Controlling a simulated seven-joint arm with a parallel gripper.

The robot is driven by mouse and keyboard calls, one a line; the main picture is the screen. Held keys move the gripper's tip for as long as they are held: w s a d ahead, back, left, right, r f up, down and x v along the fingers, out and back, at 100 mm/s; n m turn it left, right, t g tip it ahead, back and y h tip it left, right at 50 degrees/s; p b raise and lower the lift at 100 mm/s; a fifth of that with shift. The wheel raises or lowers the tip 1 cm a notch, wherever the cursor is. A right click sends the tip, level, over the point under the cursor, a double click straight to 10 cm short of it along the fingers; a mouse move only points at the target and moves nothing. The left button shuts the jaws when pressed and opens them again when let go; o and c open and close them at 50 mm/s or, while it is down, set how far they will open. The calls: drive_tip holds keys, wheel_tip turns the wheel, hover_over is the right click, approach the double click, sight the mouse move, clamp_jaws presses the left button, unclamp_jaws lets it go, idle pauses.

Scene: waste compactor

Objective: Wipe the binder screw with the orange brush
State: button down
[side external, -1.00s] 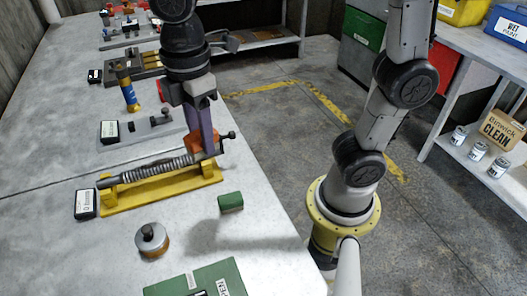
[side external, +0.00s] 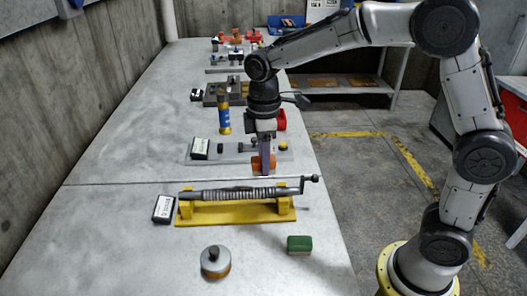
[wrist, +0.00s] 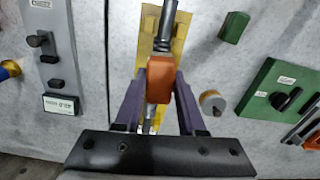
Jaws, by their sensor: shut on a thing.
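The binder screw (side external: 245,193) is a long grey rod with a coarse thread and a crank at its right end. It lies level on a yellow stand (side external: 235,213). My gripper (side external: 264,160) points down just behind the screw's right part in the side view. Its purple fingers are shut on the orange brush (side external: 257,165). In the wrist view the brush (wrist: 161,80) sits between the fingers and overlaps the screw (wrist: 152,38), hiding part of it. I cannot tell whether the brush touches the screw.
A small black-and-white box (side external: 163,209) stands by the stand's left end. In front are a round grey-topped tin (side external: 215,262) and a green block (side external: 299,244). Behind are a grey plate (side external: 228,152) and a blue-and-orange cylinder (side external: 224,115). The table's left side is clear.

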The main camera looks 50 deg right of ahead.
sight(264, 188)
drive_tip(key=shift+f, duration=1.95)
drive_tip(key=shift+w+a+f, duration=0.3)
drive_tip(key=shift+w+f, duration=0.05)
drive_tip(key=shift+f, duration=0.3)
drive_tip(key=shift+w+a, duration=4.25)
drive_tip(key=shift+s+d, duration=4.65)
drive_tip(key=shift+a+r, duration=0.1)
drive_tip(key=shift+r, duration=3.95)
